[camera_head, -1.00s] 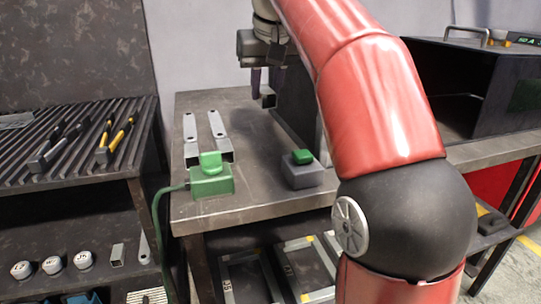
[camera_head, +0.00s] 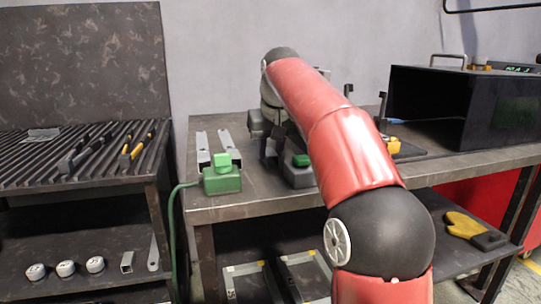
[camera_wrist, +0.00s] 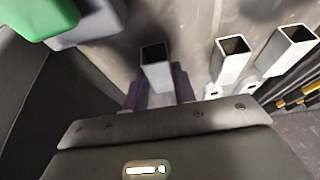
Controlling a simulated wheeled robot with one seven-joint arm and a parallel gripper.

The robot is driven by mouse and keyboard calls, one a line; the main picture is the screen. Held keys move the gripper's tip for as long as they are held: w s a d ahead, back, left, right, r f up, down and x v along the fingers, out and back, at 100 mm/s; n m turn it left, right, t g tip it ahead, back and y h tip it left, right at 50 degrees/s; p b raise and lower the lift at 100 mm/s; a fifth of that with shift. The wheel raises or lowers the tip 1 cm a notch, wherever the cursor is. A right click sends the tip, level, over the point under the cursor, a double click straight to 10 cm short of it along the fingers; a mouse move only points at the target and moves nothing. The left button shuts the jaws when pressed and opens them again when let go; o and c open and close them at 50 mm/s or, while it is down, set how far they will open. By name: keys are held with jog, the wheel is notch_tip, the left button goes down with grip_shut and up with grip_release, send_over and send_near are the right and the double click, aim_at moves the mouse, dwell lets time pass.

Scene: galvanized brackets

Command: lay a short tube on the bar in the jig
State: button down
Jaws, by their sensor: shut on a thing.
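My gripper (camera_wrist: 157,92) is shut on a short grey square tube (camera_wrist: 156,70), whose open end shows in the wrist view. In the head view my arm hides the held tube and most of the gripper. Two more square tubes (camera_wrist: 231,58) (camera_wrist: 291,45) show on the right in the wrist view, near flat bars with holed ends.
A green block (camera_head: 222,181) with a cable sits at the bench's front left edge. A grey box with a green top (camera_head: 299,174) stands right of it, partly behind my arm. A black open case (camera_head: 430,105) stands at the right. A yellow glove (camera_head: 467,226) lies on the lower shelf.

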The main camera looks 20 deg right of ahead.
jog(key=c, duration=1.1)
grip_release()
jog(key=shift+c, duration=0.2)
